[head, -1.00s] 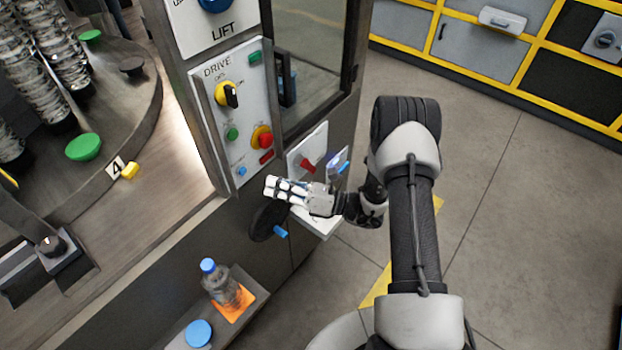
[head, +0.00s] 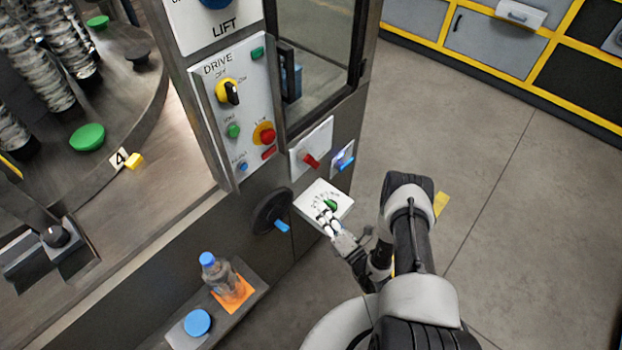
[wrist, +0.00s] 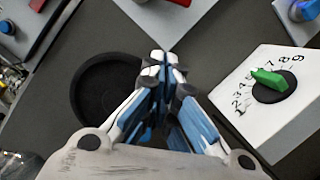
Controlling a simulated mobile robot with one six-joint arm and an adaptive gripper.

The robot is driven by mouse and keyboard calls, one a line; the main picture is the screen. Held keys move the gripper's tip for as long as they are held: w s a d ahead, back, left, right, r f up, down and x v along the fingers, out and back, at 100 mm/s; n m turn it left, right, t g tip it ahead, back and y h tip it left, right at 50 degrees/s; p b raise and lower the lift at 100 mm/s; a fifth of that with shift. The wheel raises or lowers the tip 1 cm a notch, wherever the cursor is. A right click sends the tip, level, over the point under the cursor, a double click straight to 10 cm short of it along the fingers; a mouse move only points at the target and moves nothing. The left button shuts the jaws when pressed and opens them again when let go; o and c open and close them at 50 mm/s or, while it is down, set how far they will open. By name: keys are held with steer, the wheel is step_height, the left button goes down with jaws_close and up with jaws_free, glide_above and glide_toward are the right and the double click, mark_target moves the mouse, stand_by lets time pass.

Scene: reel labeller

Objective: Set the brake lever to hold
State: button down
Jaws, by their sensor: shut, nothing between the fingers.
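A red lever (head: 312,161) sits on a white plate on the machine's side, below the drive panel; no label on it is readable, so I cannot confirm it is the brake lever or its setting. Part of its red shows at the top edge of the wrist view (wrist: 181,2). My gripper (head: 326,221) is shut and empty, below the red lever and at the near edge of the white box with a green numbered dial (head: 330,204). In the wrist view, the shut fingers (wrist: 163,62) lie between the black handwheel (wrist: 82,97) and the green dial (wrist: 269,79).
A blue switch (head: 345,160) is right of the red lever. The handwheel's blue handle (head: 282,226) sticks out left of my gripper. A bottle (head: 218,278) and a blue lid (head: 197,322) stand on a low shelf. Open floor lies to the right.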

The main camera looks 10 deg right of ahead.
steer(key=b+x, duration=0.1)
steer(key=x, duration=0.9)
steer(key=shift+s+a, duration=0.1)
steer(key=shift+w+d+r, duration=0.45)
steer(key=shift+d, duration=0.15)
steer(key=shift+w+d+r, duration=0.45)
steer(key=shift+d, duration=0.2)
steer(key=shift+w+d+r+b, duration=0.2)
steer(key=shift+b, duration=0.1)
steer(key=shift+d, duration=0.1)
